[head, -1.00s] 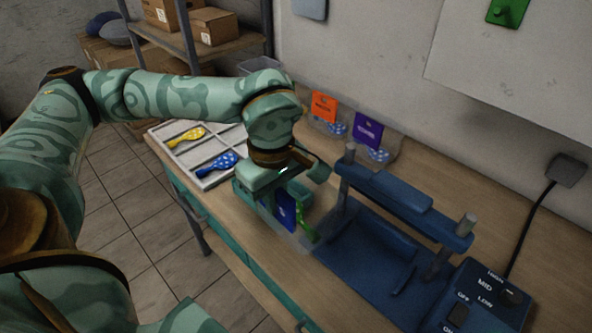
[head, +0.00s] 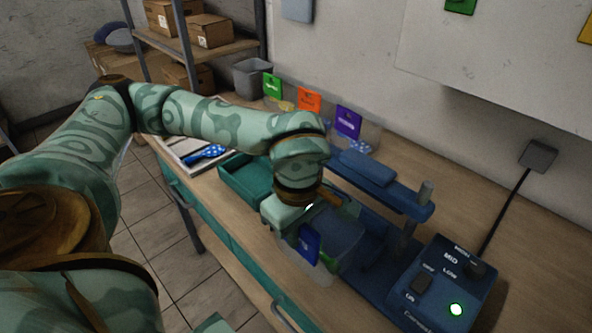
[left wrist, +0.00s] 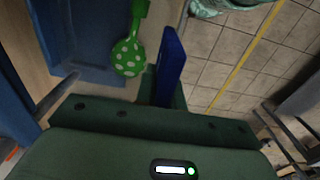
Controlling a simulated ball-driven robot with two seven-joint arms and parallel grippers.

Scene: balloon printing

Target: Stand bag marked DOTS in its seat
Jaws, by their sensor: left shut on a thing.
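My left gripper (head: 308,222) is shut on a bag with a blue header card (head: 308,244) and holds it upright above the bench, in front of the press. The clear pouch below the card is hard to make out, and I cannot read its marking. In the left wrist view the blue card (left wrist: 171,66) shows nearly edge-on. A green balloon with white dots (left wrist: 128,56) shows beside it; I cannot tell whether it is inside the bag. Bags with green (head: 272,85), orange (head: 309,99) and purple (head: 348,121) cards stand in a row at the back.
The blue press (head: 385,185) stands close behind and right of my gripper. Its control box (head: 440,285) has a lit green lamp. A teal tray (head: 243,183) and a compartment tray with a blue dotted balloon (head: 207,152) lie left. Bare bench lies at right.

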